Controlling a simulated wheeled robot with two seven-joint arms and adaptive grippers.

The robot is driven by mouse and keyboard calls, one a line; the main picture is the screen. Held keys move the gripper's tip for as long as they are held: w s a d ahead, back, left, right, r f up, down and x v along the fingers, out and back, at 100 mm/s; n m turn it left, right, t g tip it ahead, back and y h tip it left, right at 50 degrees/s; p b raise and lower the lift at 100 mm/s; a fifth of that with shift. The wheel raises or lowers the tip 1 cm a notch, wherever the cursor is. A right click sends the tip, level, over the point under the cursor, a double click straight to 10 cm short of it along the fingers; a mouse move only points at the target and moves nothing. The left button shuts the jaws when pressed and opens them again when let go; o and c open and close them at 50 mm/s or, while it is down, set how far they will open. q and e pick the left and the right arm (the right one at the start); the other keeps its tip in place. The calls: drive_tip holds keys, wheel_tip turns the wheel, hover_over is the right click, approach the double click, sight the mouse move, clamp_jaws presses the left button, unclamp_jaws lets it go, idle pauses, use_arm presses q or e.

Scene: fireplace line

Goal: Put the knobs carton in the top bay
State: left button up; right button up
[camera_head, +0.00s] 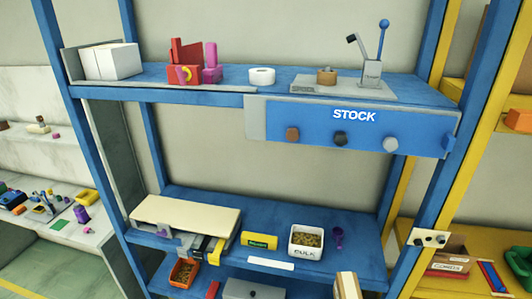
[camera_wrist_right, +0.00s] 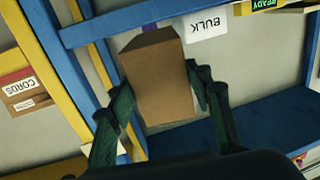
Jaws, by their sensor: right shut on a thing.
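A plain brown carton (camera_wrist_right: 158,82) is between the fingers of my right gripper (camera_wrist_right: 158,100) in the right wrist view. The gripper is shut on it, with one dark green finger on each side. No label shows on the faces in view, so I cannot read whether it is the knobs carton. A carton top (camera_head: 347,284) also shows at the bottom of the head view. The blue rack has an upper shelf (camera_head: 235,75) and a middle shelf (camera_head: 345,262). No bay marking reads as top. My left gripper is not in view.
The upper shelf holds a white box (camera_head: 110,61), red and purple parts, a white ring (camera_head: 262,76) and a lever fixture (camera_head: 371,72). A STOCK panel (camera_head: 355,128) hangs below it. The BULK bin (camera_head: 306,240) stands on the middle shelf. Blue posts flank the rack.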

drive_tip(key=s+a+r+y, duration=0.1)
drive_tip(key=s+a, duration=0.2)
drive_tip(key=a, duration=0.2)
drive_tip(key=shift+s+a+n+y, duration=0.15)
drive_tip(key=shift+s+n+y, duration=0.15)
drive_tip(key=shift+n, duration=0.1)
drive_tip(key=shift+r, duration=0.1)
